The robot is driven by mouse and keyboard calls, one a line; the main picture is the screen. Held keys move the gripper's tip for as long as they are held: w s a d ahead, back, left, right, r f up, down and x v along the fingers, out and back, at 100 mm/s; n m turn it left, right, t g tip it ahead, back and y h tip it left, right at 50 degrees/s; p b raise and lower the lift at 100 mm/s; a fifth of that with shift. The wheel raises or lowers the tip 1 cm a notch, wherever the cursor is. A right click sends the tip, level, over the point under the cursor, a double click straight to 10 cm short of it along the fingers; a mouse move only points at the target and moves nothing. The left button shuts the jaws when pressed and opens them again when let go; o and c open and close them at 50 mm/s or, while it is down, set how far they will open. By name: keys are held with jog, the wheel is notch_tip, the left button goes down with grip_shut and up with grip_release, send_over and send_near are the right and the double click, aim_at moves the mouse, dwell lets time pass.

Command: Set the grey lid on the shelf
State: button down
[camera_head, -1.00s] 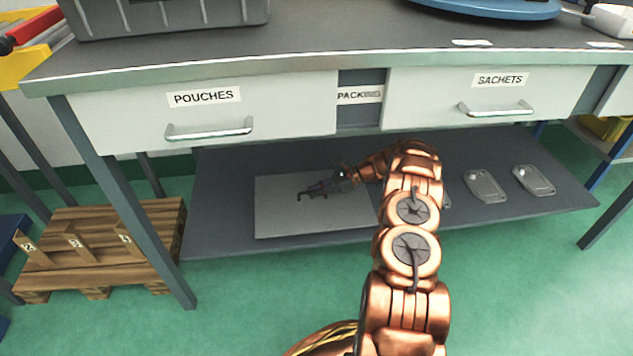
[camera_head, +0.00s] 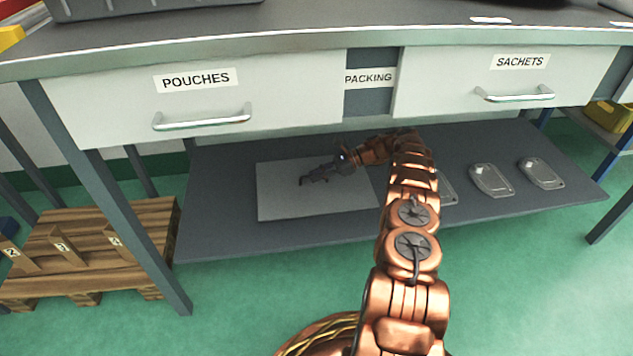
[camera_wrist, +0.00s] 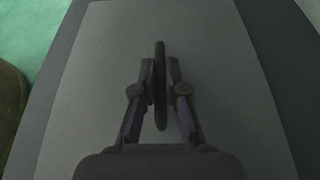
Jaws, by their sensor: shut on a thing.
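My gripper (camera_head: 318,174) reaches in under the bench, over a light grey panel (camera_head: 275,205) that lies on the dark lower shelf (camera_head: 215,225). In the wrist view my gripper (camera_wrist: 160,90) is shut on a thin dark thing (camera_wrist: 160,60), seen edge-on and upright between the fingers.
Grey castings (camera_head: 491,180) (camera_head: 541,173) lie on the shelf's right part, one more partly behind my arm. Drawers (camera_head: 290,95) and the bench top hang low above. A table leg (camera_head: 120,210) and a wooden pallet (camera_head: 90,250) stand at the left.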

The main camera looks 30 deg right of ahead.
notch_tip(320, 180, down, 2)
jog(key=shift+f+b, duration=0.15)
jog(key=shift+b, duration=0.2)
jog(key=c, duration=1.2)
grip_release()
